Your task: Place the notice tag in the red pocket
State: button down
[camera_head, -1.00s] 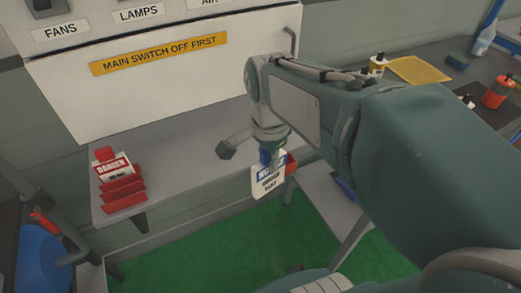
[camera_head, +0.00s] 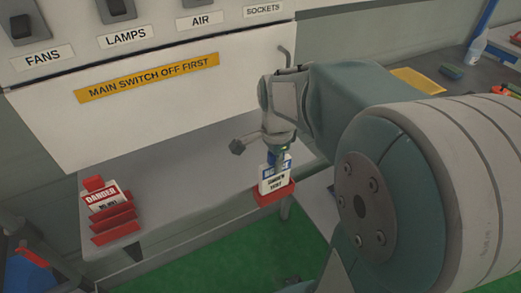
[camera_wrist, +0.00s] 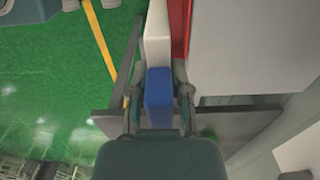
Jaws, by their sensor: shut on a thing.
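The notice tag (camera_head: 275,180) is a white card with a blue header and dark print, standing about upright. My gripper (camera_head: 277,152) is shut on its blue top part (camera_wrist: 158,88) from above. The red pocket (camera_head: 273,194) is at the front edge of the grey bench, and its red front covers the tag's lower edge in the head view. In the wrist view the white part of the tag (camera_wrist: 157,35) runs alongside the red pocket (camera_wrist: 181,25). How deep the tag sits in it I cannot tell.
A red rack (camera_head: 116,224) with a white DANGER tag (camera_head: 103,198) stands at the bench's left end. The grey bench (camera_head: 185,175) is clear between rack and gripper. A white switch panel (camera_head: 130,110) rises behind. Green floor (camera_head: 230,262) lies below the front edge.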

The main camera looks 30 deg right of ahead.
notch_tip(320, 180, down, 6)
jog(key=w+d, duration=0.1)
jog(key=w, duration=0.1)
jog(key=shift+w+d+f, duration=0.15)
jog(key=shift+w+d, duration=0.05)
jog(key=shift+f, duration=0.15)
jog(key=c, duration=0.6)
grip_release()
